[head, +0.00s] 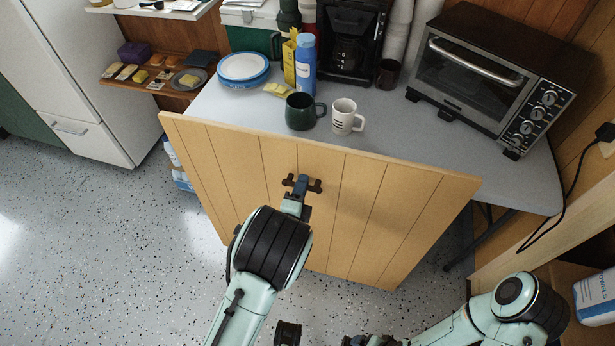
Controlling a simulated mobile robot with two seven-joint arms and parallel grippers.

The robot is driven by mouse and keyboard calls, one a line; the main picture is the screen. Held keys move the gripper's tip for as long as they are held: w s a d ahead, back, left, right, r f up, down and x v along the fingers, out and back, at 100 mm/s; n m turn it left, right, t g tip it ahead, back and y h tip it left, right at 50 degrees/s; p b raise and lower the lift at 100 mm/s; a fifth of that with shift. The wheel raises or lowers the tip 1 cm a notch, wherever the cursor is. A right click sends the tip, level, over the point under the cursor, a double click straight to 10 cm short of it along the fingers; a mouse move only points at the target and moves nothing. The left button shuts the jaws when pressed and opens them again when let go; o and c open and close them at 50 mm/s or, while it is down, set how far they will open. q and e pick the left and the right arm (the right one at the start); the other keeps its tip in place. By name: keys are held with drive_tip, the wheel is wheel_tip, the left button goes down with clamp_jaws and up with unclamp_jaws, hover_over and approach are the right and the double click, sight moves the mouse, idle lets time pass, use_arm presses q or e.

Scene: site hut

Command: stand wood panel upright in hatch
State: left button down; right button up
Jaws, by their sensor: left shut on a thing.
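The wood panel (225,165) is a broad, light-brown grooved board, held in front of the grey table in the head view. It looks roughly upright, its top edge near table height. My left gripper (301,186) is shut at a small dark handle on the panel's face, near the middle of its upper part. My right arm comes in at the lower right; its gripper (370,341) is at the bottom edge, away from the panel, and mostly cut off. I cannot clearly make out the hatch.
On the table (420,150) are a dark green mug (299,112), a white mug (345,117), stacked plates (242,68), a blue bottle (305,65), a coffee maker (350,40) and a toaster oven (475,75). A white fridge (70,75) stands left.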

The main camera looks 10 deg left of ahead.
use_arm(q)
drive_tip(key=shift+s+r, duration=0.45)
drive_tip(key=shift+r, duration=0.15)
